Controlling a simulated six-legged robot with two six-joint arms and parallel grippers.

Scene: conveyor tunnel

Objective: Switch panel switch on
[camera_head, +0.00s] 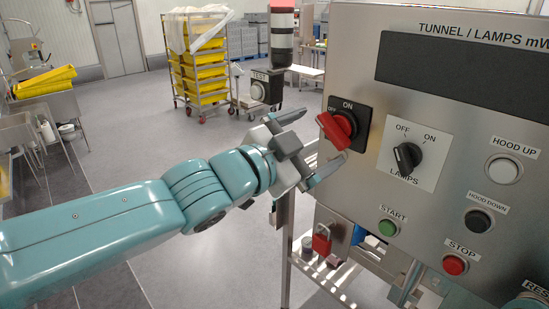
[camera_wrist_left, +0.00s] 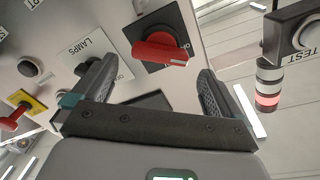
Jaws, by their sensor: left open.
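The panel switch (camera_head: 338,129) is a red rotary handle on a black plate marked ON and OFF, on the left part of the steel control panel (camera_head: 450,110). In the head view its handle slants from upper left to lower right. The red handle (camera_wrist_left: 160,50) also shows in the left wrist view, ahead of the jaws; I cannot tell its exact setting. My left gripper (camera_head: 320,140) is open and empty, its fingers pointing at the panel just left of the switch. In the wrist view its jaws (camera_wrist_left: 155,78) lie on either side of the handle's line. My right gripper is not in view.
A black LAMPS knob (camera_head: 408,157) sits right of the switch. START (camera_head: 388,228), STOP (camera_head: 455,265) and hood buttons are on the same panel. A red padlock (camera_head: 321,242) hangs below. A signal tower (camera_head: 282,35) stands behind. A trolley of yellow crates (camera_head: 205,75) is farther back.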

